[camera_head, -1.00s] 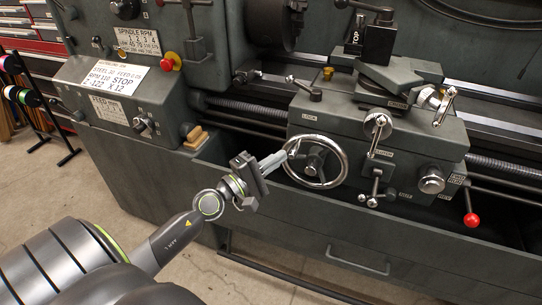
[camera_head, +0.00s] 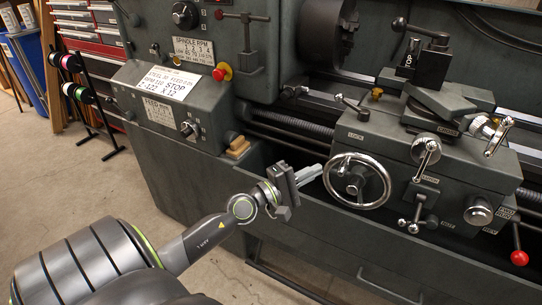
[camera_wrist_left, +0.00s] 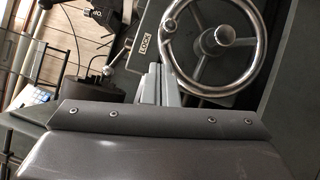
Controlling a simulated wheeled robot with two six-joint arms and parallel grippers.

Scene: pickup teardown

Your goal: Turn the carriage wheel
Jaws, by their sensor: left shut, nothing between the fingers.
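The carriage wheel is a chrome-rimmed handwheel (camera_head: 357,181) with a round hub and spokes on the front of the lathe carriage (camera_head: 390,140). It also shows large at the top of the left wrist view (camera_wrist_left: 227,37), beside a LOCK label. My left gripper (camera_head: 316,170) comes in from the left, shut and empty, its fingers pointing at the wheel's left rim. In the left wrist view, its fingers (camera_wrist_left: 160,80) end close to the lower-left rim. I cannot tell whether they touch it. My right gripper is not in view.
A lever with a red knob (camera_head: 519,257) and other chrome handles sit right of the wheel. The headstock panel (camera_head: 170,90) with labels and a red button stands at left. A wooden block (camera_head: 238,146) lies on the ledge. Open floor lies at lower left.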

